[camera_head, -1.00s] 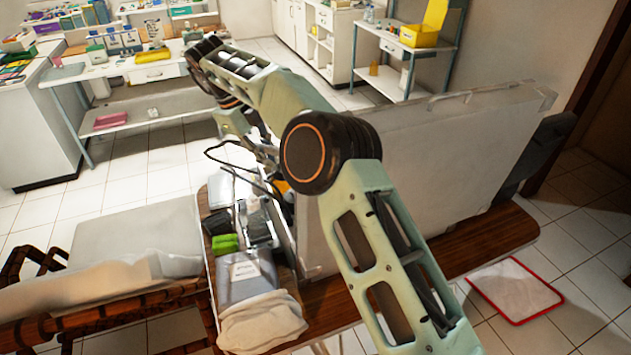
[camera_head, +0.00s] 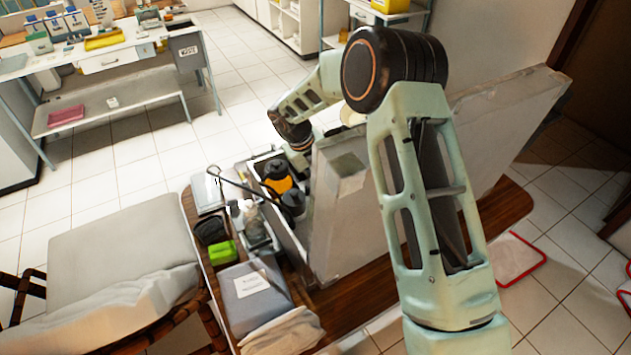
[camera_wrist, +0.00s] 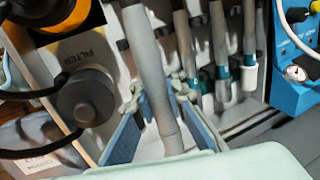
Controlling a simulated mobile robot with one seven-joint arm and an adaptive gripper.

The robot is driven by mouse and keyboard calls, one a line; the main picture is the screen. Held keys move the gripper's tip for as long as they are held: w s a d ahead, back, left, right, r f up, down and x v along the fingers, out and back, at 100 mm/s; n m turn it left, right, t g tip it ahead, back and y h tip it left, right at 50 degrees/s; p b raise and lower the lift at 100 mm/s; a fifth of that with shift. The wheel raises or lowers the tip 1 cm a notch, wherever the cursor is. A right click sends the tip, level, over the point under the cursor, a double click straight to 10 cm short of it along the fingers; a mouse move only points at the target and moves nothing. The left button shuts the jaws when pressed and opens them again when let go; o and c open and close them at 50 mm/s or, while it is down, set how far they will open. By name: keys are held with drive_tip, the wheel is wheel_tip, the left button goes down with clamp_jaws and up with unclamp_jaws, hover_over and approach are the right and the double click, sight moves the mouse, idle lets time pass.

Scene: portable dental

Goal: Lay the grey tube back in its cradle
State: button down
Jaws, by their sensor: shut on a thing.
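My gripper (camera_wrist: 158,103) shows in the wrist view with its blue fingers shut on a grey tube (camera_wrist: 150,65). The tube runs upright in the picture, from the top edge down between the fingers to a wider lower end. Several similar grey tubes (camera_wrist: 220,40) with teal bands stand in a row just to the right, by dark clips on a pale panel. Which clip is the held tube's cradle I cannot tell, and whether the tube touches one is unclear. In the head view the gripper and tube are hidden behind my arm and the case.
A round grey filter cap (camera_wrist: 84,97) with a black hose is close left of the gripper, below a yellow-black part (camera_wrist: 62,12). A blue unit with a gauge (camera_wrist: 296,73) is at right. The open case lid (camera_head: 345,215) stands upright on the wooden table (camera_head: 330,300).

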drive_tip(key=shift+s+d+f, duration=0.1)
drive_tip(key=shift+d+f, duration=0.05)
drive_tip(key=shift+f, duration=0.4)
drive_tip(key=shift+s+d+f, duration=0.1)
drive_tip(key=shift+f, duration=0.4)
wheel_tip(320, 180, down, 2)
drive_tip(key=shift+f+b, duration=0.1)
drive_tip(key=shift+b, duration=1.1)
drive_tip(key=shift+w+f, duration=0.1)
drive_tip(key=shift+f, duration=0.45)
drive_tip(key=shift+d+f, duration=0.1)
drive_tip(key=shift+d, duration=0.05)
drive_tip(key=shift+s+d+f, duration=0.2)
drive_tip(key=shift+d+f, duration=0.05)
drive_tip(key=shift+d, duration=0.1)
drive_tip(key=shift+f, duration=0.25)
